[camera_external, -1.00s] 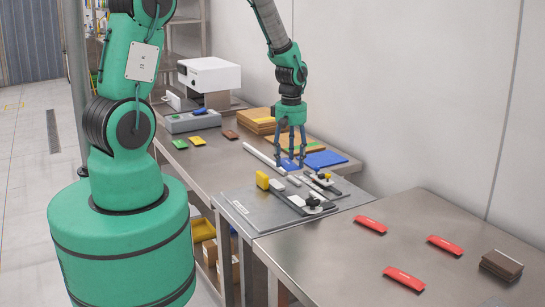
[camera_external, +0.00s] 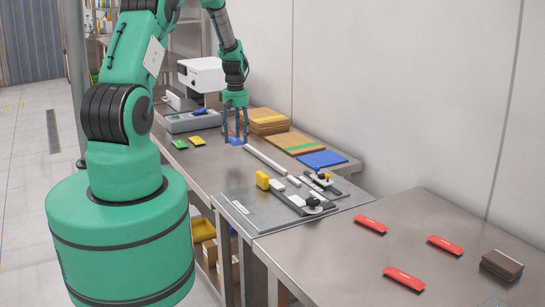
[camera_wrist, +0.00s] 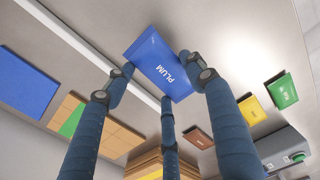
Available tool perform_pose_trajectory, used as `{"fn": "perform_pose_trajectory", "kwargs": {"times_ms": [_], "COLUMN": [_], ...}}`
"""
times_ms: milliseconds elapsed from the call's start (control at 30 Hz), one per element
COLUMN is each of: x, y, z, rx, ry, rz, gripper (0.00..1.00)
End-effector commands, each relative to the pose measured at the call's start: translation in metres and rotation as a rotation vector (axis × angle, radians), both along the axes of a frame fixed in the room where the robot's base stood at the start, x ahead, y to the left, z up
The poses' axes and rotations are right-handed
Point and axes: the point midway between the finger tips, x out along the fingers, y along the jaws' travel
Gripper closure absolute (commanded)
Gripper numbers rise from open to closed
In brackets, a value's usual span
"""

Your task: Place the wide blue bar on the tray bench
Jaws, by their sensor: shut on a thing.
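The wide blue bar (camera_wrist: 160,66), a flat blue packet lettered PLUM, is held at the fingertips of my gripper (camera_wrist: 160,76) in the wrist view. The three dark blue fingers close around its edges. In the external view my gripper (camera_external: 236,122) points down over the back part of the steel bench (camera_external: 215,165), with the blue bar (camera_external: 236,141) at its tips. I cannot tell exactly how high the bar is above the bench. Which surface is the tray bench is not labelled legibly.
A blue square (camera_external: 322,159), a cardboard stack (camera_external: 268,118) and a white rail (camera_external: 266,158) lie to the right. Yellow (camera_external: 197,141) and green (camera_external: 179,144) packets lie left, before a grey box (camera_external: 192,122). Red bars (camera_external: 371,224) lie on the front bench (camera_external: 340,260), which has bare areas.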

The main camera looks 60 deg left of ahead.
Motion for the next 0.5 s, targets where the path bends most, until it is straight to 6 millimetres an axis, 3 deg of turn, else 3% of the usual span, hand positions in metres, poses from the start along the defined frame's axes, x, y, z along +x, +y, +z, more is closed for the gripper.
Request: {"fn": "perform_pose_trajectory", "kwargs": {"times_ms": [33,200,333,500], "x": [-0.009,-0.037,-0.056,-0.072], "y": [0.020,0.074,0.105,0.128], "z": [-0.002,-0.008,-0.012,-0.015], "rx": [0.000,0.001,0.000,0.001], "ry": [0.000,-0.001,0.000,-0.001], "rz": [0.009,0.019,0.026,0.029], "gripper": [0.71,0.71,0.71,0.71]}}
